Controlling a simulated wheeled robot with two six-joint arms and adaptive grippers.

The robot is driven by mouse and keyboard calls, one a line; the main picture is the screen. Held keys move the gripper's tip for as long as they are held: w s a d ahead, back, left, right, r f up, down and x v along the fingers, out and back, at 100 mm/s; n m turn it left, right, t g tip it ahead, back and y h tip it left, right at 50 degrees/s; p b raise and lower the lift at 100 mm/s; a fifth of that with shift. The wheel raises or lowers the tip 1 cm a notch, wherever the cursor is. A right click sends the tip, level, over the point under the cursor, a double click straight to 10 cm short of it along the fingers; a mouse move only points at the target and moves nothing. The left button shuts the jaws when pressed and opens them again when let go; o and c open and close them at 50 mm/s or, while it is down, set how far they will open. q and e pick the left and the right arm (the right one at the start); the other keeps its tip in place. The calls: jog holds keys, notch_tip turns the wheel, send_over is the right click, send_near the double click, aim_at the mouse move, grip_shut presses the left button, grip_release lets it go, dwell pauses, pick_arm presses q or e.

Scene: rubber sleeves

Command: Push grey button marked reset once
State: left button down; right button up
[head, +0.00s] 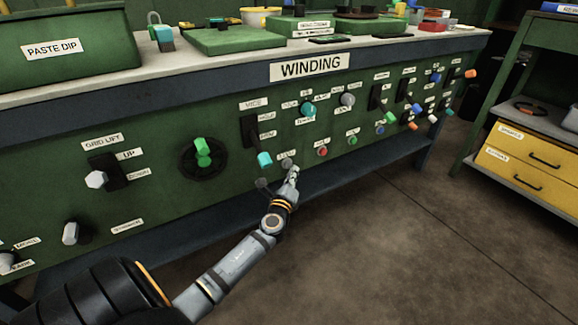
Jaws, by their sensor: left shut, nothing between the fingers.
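My left gripper (293,172) is shut and empty. Its fingertips are close to the lower part of the green panel (215,205), just below and right of a small grey button (286,164) with a small label. The label's wording is too small to read, and the fingertips partly cover this spot. I cannot tell whether they touch the button. My right gripper is not in view.
A cyan-tipped lever (264,159) sits just left of the fingertips, and a red button (322,152) to their right. Further right are a green button (352,141) and several coloured knobs. A yellow drawer unit (525,165) stands at the right; the floor between is clear.

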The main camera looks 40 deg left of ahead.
pick_arm(q)
jog(key=shift+s+d, duration=0.3)
jog(key=shift+d, duration=0.5)
jog(key=shift+s+d, duration=0.35)
jog(key=shift+d, duration=0.4)
jog(key=shift+s+d, duration=0.3)
jog(key=shift+d, duration=0.5)
